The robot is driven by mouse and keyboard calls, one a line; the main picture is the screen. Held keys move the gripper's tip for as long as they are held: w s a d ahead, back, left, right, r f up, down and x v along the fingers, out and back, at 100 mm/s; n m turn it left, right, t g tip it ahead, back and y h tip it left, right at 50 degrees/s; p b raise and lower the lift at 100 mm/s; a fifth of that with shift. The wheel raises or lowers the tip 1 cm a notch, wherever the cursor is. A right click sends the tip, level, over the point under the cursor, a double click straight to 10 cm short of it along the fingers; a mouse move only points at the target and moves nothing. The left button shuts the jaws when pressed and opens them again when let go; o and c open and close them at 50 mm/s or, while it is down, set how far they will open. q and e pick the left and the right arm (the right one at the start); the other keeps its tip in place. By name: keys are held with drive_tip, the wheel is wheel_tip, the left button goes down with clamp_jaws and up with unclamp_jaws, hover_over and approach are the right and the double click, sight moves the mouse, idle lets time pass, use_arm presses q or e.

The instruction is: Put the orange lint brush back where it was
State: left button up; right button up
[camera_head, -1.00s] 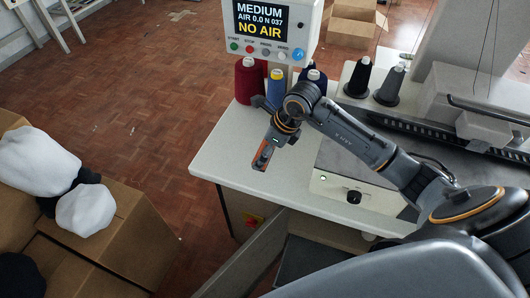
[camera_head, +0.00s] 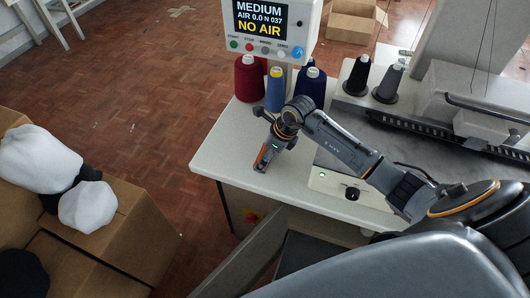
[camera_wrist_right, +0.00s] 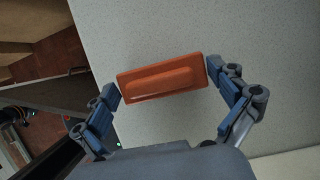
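The orange lint brush (camera_wrist_right: 162,78) is an orange block with a raised long middle. In the right wrist view it spans the gap between the fingertips of my right gripper (camera_wrist_right: 163,77), one fingertip against each end. The head view shows my right gripper (camera_head: 265,157) with the orange brush (camera_head: 263,158) between its dark fingers, over the front left part of the white table (camera_head: 220,150). I cannot tell whether the brush touches the table top. My left gripper is not in view.
Red (camera_head: 249,78), blue (camera_head: 275,90) and navy (camera_head: 309,88) thread cones stand behind the gripper, below a control box (camera_head: 272,28) reading NO AIR. The machine (camera_head: 335,183) is to the right. Cardboard boxes with white items (camera_head: 88,207) stand left, across a floor gap.

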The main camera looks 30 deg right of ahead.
idle(0.3)
drive_tip(key=v, duration=1.2)
drive_tip(key=shift+r+b, duration=0.15)
drive_tip(key=shift+b, duration=0.3)
